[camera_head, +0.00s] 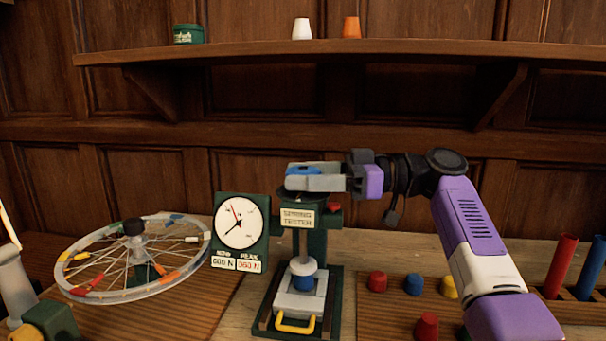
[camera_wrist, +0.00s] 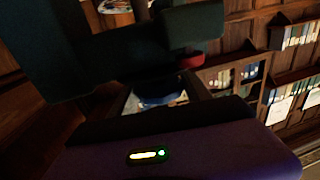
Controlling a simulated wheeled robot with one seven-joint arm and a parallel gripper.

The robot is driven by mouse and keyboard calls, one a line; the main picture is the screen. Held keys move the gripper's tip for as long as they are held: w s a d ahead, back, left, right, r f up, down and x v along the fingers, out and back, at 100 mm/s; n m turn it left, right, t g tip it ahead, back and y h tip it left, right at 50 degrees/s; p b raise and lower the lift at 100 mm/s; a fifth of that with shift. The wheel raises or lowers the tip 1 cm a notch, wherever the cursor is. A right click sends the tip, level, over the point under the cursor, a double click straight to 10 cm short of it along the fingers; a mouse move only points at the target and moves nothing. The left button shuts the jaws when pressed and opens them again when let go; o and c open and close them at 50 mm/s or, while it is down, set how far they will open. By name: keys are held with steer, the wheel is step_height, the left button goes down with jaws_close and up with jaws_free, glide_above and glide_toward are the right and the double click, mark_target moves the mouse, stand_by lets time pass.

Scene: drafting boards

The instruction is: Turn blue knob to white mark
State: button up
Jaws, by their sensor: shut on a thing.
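The strength tester (camera_head: 298,217) is a dark green stand with a label plate. The blue knob (camera_head: 298,171) shows at its top, partly hidden by the grey fingers. My gripper (camera_head: 308,181) reaches in from the right and is shut on the blue knob. In the wrist view, a blue patch of the knob (camera_wrist: 160,97) shows between my fingers (camera_wrist: 165,93), under dark parts of the tester (camera_wrist: 110,52). I cannot make out the white mark in either view.
A dial gauge (camera_head: 241,221) stands left of the tester, and a spoked wheel (camera_head: 140,257) lies further left. A white and blue piece (camera_head: 303,270) sits on the tester's base, with a yellow handle (camera_head: 295,327) in front. Coloured caps (camera_head: 412,284) stand at right.

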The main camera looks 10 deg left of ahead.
steer(key=shift+o, duration=0.5)
steer(key=shift+w+d+g+p, duration=0.3)
steer(key=shift+w, duration=0.2)
steer(key=shift+s+a+n+g, duration=0.15)
steer(key=shift+s+n+g, duration=0.2)
steer(key=shift+n+g, duration=0.25)
steer(key=shift+c, duration=0.5)
steer(key=o, duration=1.4)
steer(key=shift+c, duration=0.2)
steer(key=shift+s, duration=0.1)
